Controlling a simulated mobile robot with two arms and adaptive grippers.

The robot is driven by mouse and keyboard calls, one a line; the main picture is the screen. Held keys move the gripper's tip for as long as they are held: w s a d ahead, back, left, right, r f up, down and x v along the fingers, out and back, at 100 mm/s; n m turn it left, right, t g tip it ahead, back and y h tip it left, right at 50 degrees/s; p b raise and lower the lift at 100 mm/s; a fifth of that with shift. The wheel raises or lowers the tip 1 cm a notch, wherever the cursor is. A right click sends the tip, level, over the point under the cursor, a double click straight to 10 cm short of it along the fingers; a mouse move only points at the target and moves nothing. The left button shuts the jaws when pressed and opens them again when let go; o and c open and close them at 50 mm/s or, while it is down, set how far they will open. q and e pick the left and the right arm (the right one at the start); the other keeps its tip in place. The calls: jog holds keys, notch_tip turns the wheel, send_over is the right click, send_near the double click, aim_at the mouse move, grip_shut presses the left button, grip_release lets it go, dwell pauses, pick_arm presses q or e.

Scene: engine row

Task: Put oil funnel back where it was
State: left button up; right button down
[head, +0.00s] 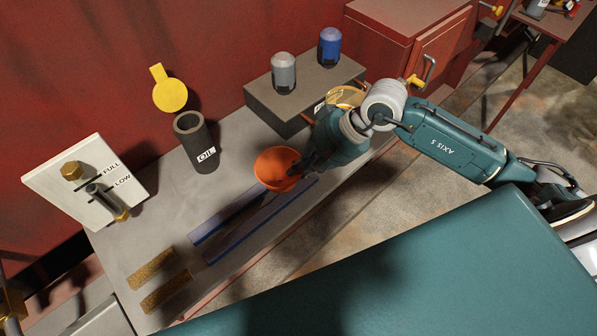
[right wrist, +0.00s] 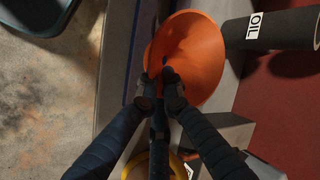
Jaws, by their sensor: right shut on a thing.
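The orange oil funnel (head: 277,170) is above the grey bench, over or near the far end of a blue-edged strip (head: 256,222). My right gripper (head: 298,170) is shut on the funnel's near rim. In the right wrist view the funnel (right wrist: 196,55) opens toward the camera, and both fingertips of the gripper (right wrist: 160,90) pinch its rim. Whether the funnel touches the bench is hard to tell. The dark oil filler pipe (head: 196,143), labelled OIL, stands to the left; it also shows in the right wrist view (right wrist: 287,28).
A yellow cap (head: 169,90) is beside the pipe. A FULL/LOW gauge board (head: 75,180) stands at left. Two brown brushes or blocks (head: 152,268) lie at the near end. A dark block (head: 270,108) holds a grey and a blue bottle (head: 329,47). A red cabinet (head: 405,28) is behind.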

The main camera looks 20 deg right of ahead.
notch_tip(320, 180, down, 2)
jog(key=shift+s, duration=0.1)
pick_arm(q)
jog(key=shift+a+r, duration=0.25)
jog(key=shift+a, duration=0.15)
pick_arm(e)
jog(key=shift+f, duration=0.1)
jog(key=shift+f+b, duration=0.4)
jog(key=shift+b, duration=0.25)
jog(key=c, duration=1.9)
grip_release()
jog(key=shift+c, duration=0.2)
pick_arm(q)
jog(key=shift+f, duration=0.65)
pick_arm(e)
jog(key=shift+r, duration=0.1)
